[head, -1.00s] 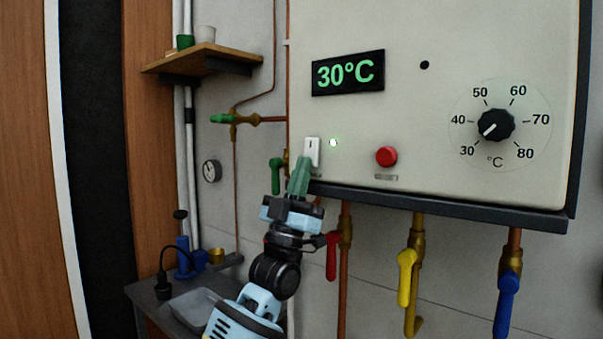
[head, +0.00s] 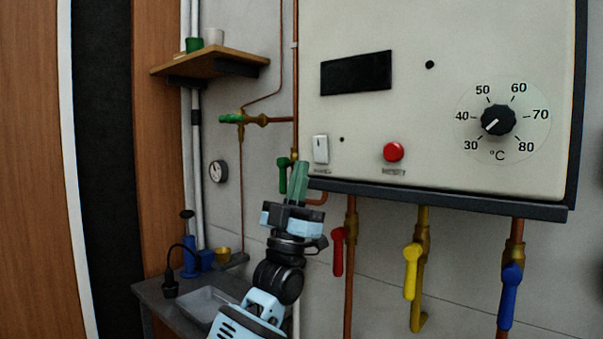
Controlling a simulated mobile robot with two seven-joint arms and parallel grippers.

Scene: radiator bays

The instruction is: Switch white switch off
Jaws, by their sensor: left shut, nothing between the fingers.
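The white switch (head: 320,149) is on the lower left of the white boiler panel (head: 430,130). The small lamp (head: 342,139) beside it is dark. The display (head: 356,73) above is black and blank. My left gripper (head: 299,168) is shut and empty, with green fingertips pointing up. In the picture it is just below and left of the switch, apart from it. My right gripper is not in view.
A red reset button (head: 393,152) and a temperature dial (head: 497,120) are on the panel. Red (head: 338,252), yellow (head: 411,271) and blue (head: 508,297) valve handles hang below. A green-handled valve (head: 283,175) is close to my left gripper. A wooden shelf (head: 210,64) is at the upper left.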

